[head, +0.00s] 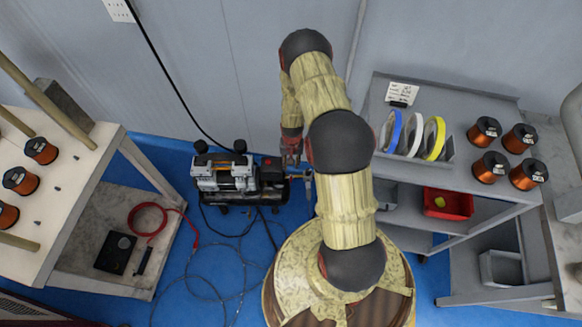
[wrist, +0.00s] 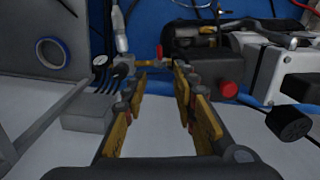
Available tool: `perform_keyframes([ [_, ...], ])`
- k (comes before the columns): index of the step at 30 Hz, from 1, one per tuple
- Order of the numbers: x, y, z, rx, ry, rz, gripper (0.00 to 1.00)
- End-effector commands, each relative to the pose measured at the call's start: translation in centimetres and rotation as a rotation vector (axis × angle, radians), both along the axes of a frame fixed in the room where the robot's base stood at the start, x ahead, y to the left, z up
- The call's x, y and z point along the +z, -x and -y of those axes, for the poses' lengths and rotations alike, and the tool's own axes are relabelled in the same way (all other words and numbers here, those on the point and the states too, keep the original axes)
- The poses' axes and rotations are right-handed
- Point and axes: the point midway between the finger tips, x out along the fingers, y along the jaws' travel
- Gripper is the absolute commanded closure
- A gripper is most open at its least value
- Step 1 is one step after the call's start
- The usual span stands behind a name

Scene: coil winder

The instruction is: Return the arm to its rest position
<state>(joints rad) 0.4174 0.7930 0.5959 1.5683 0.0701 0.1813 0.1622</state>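My arm (head: 345,205) rises over my base in the head view and bends toward the back wall, with its end hanging down. My gripper (head: 297,168) is near the right end of the air compressor (head: 235,175); the head view does not show whether they touch. In the wrist view my gripper (wrist: 160,85) has its two yellow-padded fingers spread apart with nothing between them. The compressor (wrist: 270,60) fills the upper right of that view, with a red knob and a brass fitting beyond the fingertips.
A bench (head: 75,165) with copper spools stands at left. A grey shelf unit (head: 400,165) at right holds tape rolls, copper spools and a red bin (head: 447,203). Hoses and a cable lie on the blue floor (head: 200,270). The wall (head: 235,60) is close behind the compressor.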

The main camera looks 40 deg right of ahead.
Motion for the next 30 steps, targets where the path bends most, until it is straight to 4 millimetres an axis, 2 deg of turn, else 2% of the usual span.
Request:
perform_keyframes([
  [20,0.2,0.3,-0.1,0.009,-0.005,-0.010,0.72],
  [23,0.2,1.7,-0.9,0.028,-0.030,-0.057,0.72],
  [27,0.3,5.7,-2.7,0.053,-0.080,-0.153,0.72],
  [29,1.4,7.3,-3.5,0.067,-0.103,-0.196,0.72],
  [30,2.8,8.0,-3.8,0.077,-0.115,-0.216,0.72],
])
